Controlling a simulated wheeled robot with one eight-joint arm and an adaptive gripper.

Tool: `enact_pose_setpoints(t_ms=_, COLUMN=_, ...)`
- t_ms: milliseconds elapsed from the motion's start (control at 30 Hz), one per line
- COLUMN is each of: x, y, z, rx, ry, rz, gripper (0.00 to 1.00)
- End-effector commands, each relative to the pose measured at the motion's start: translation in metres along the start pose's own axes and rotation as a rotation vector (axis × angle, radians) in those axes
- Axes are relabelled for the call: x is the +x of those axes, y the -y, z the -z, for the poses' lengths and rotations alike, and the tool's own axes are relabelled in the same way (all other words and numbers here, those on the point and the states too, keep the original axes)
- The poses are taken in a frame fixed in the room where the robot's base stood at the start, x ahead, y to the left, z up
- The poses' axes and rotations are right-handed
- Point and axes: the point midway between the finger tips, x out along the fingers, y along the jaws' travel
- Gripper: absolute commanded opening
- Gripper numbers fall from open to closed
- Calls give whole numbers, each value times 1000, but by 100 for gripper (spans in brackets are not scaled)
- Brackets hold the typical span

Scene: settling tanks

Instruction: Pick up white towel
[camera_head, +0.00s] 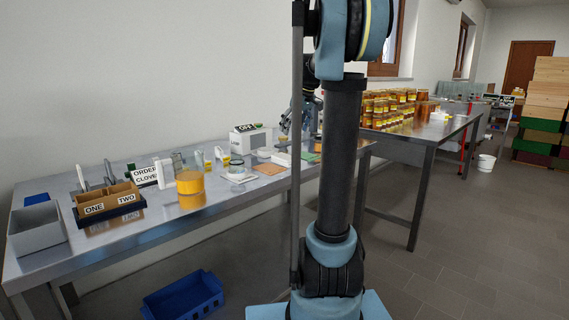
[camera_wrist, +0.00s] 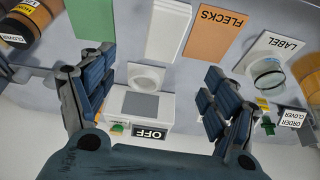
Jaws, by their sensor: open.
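A white folded towel-like piece (camera_wrist: 169,30) with lengthwise fold lines lies on the metal table at the top middle of the wrist view, between a green mat and an orange card. In the head view it appears as a small pale strip (camera_head: 281,159), partly hard to make out. My gripper (camera_wrist: 150,85) is open and empty, its two fingers spread wide left and right in the wrist view. The towel lies beyond the fingertips, not between them. In the head view my gripper (camera_head: 296,120) is small and dark above the table, partly behind my arm.
A white device (camera_wrist: 140,108) marked OFF shows between the fingers. An orange FLECKS card (camera_wrist: 216,34), a green mat (camera_wrist: 92,18), a LABEL card (camera_wrist: 272,50) with a glass dish and an amber jar (camera_wrist: 40,22) lie around. A two-part ONE/TWO tray (camera_head: 108,203) stands at left.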

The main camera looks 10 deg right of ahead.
Motion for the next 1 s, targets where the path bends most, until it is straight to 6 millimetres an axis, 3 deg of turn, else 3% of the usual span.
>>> enact_pose_setpoints(t_ms=400, x=72, y=0, z=0, rx=-1, ry=0, rz=0, gripper=80)
enact_pose_setpoints(t_ms=767, x=98, y=2, z=-2, rx=0, ry=0, rz=0, gripper=80)
enact_pose_setpoints(t_ms=1000, x=129, y=4, z=-8, rx=0, ry=0, rz=-1, gripper=80)
